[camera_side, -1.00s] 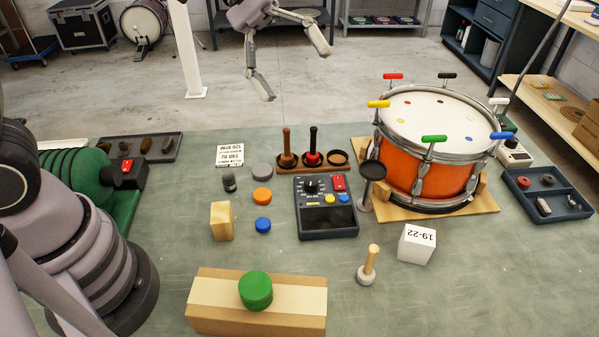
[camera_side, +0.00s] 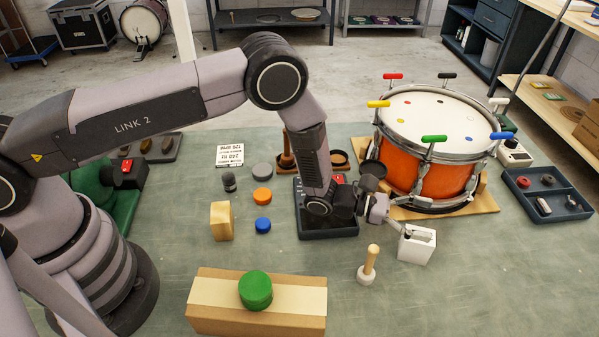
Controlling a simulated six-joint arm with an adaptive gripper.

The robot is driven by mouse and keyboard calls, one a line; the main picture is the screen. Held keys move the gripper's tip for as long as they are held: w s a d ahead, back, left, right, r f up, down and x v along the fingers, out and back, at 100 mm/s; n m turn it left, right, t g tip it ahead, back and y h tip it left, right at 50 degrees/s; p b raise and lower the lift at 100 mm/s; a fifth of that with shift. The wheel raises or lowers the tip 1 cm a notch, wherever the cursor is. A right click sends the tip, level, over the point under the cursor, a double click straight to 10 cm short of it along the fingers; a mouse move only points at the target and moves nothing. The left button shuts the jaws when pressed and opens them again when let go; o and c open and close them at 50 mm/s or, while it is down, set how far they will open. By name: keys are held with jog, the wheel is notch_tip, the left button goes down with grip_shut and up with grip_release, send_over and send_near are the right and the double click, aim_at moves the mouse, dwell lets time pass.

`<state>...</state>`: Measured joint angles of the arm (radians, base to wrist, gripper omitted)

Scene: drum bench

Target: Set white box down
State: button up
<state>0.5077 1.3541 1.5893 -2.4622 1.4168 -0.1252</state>
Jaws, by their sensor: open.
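The white box (camera_side: 416,251) stands on the green bench top, in front of the orange drum. My gripper (camera_side: 407,231) has come in from the left and its fingers are at the upper left of the box. The gripper is open. One finger lies close to the box's top edge; I cannot tell whether it touches or where the other finger sits. The label on the box is mostly hidden.
A dark tray (camera_side: 519,197) lies to the right. The bench right of the box is clear.

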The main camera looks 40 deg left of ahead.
aim_at(416, 245)
notch_tip(416, 245, down, 6)
jog(key=shift+r, duration=0.2)
jog(key=shift+r+x, duration=0.1)
jog(key=shift+x, duration=0.65)
jog(key=shift+r+x, duration=0.15)
jog(key=shift+x, duration=0.55)
jog(key=c, duration=1.1)
